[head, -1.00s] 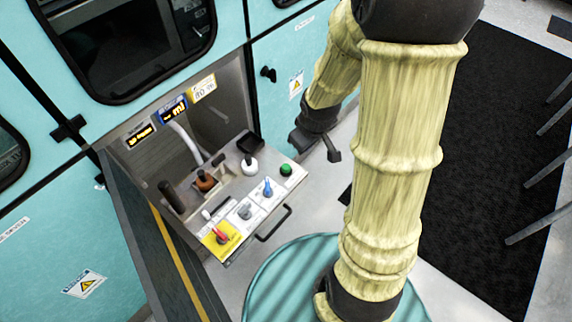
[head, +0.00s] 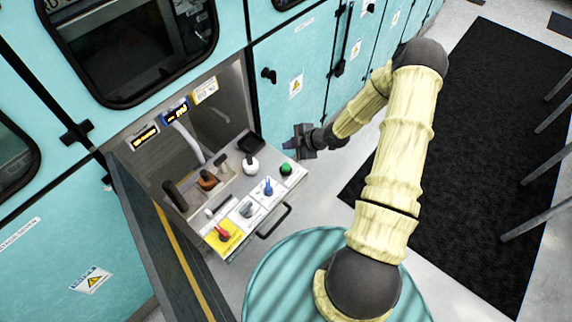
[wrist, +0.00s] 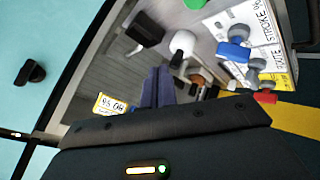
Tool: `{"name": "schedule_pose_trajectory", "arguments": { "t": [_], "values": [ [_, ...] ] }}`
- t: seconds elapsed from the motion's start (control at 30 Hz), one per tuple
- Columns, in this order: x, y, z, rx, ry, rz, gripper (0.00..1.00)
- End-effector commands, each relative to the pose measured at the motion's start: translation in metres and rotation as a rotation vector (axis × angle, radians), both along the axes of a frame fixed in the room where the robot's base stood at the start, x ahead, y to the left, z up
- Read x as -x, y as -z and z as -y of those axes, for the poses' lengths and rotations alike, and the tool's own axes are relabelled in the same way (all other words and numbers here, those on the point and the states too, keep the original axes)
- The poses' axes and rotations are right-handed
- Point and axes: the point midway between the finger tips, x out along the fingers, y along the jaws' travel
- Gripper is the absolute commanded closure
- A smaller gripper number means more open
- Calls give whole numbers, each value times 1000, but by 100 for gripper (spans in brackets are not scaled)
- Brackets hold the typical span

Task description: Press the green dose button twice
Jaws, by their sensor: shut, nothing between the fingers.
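The green dose button (head: 286,168) sits at the right end of the pull-out control panel (head: 262,212), beside the blue knob (head: 268,188). Part of the button also shows at the top edge of the wrist view (wrist: 195,3). My gripper (head: 290,144) is shut and empty. In the head view it is just behind and above the button, apart from it. In the wrist view its closed fingers (wrist: 157,88) point into the recess, past the white-knobbed lever.
The panel also carries a grey knob (head: 246,209), a red knob on a yellow plate (head: 224,233), a white knob (head: 250,165) and a brown one (head: 207,179). A black pull handle (head: 273,224) juts from its front. Teal cabinet walls (head: 300,55) stand behind.

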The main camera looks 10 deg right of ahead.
Motion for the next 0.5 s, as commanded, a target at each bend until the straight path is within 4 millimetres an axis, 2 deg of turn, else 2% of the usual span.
{"name": "schedule_pose_trajectory", "arguments": {
  "t": [0.27,0.5],
  "values": [
    [0,2,0,1,3,-4,100],
    [1,20,0,1,3,-6,100]
  ]
}}
